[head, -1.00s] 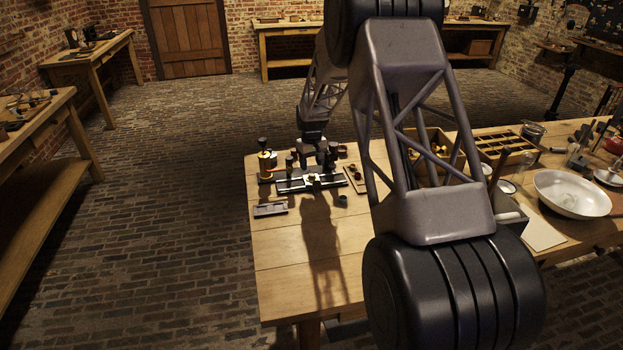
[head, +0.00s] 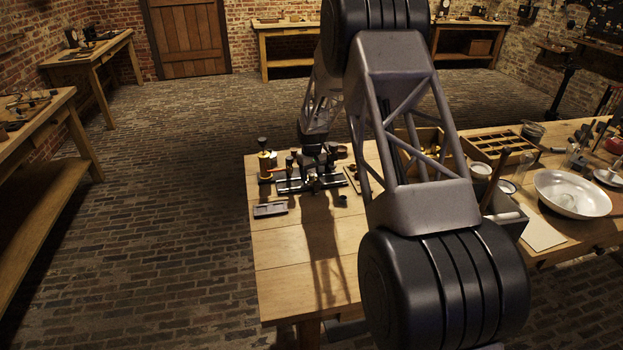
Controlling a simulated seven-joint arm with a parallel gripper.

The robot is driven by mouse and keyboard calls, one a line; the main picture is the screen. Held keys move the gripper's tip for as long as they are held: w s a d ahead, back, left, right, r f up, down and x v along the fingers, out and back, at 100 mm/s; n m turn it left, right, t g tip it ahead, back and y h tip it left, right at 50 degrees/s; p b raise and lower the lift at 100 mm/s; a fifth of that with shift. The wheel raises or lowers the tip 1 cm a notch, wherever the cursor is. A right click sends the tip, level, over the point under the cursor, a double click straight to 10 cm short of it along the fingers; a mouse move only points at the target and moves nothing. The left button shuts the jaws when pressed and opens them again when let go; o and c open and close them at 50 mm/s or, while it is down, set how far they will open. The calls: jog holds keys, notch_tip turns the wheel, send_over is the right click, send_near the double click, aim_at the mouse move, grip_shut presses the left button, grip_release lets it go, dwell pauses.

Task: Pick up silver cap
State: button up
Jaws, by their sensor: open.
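My gripper (head: 316,172) is low over the black stand with a pale rail (head: 292,186), near the far left corner of the workbench. It is small and dark here, and its jaws are open with nothing visible held. I cannot make out a silver cap for certain; it may be hidden by the gripper or too small to tell. A brass-yellow jar with a dark knob (head: 265,163) stands just left of the stand. A small dark cup (head: 343,200) sits in front and to the right of the gripper.
A shallow grey tray (head: 270,210) lies at the bench's left edge. Right of my arm are a divided wooden box (head: 499,146), a wide white bowl (head: 572,193) and a pale sheet (head: 541,232). The front left of the wooden bench (head: 285,265) is clear.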

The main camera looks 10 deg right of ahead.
jog(key=shift+c, duration=0.3)
jog(key=c, duration=0.9)
jog(key=shift+c, duration=0.2)
notch_tip(320, 180, up, 10)
dwell(0.7)
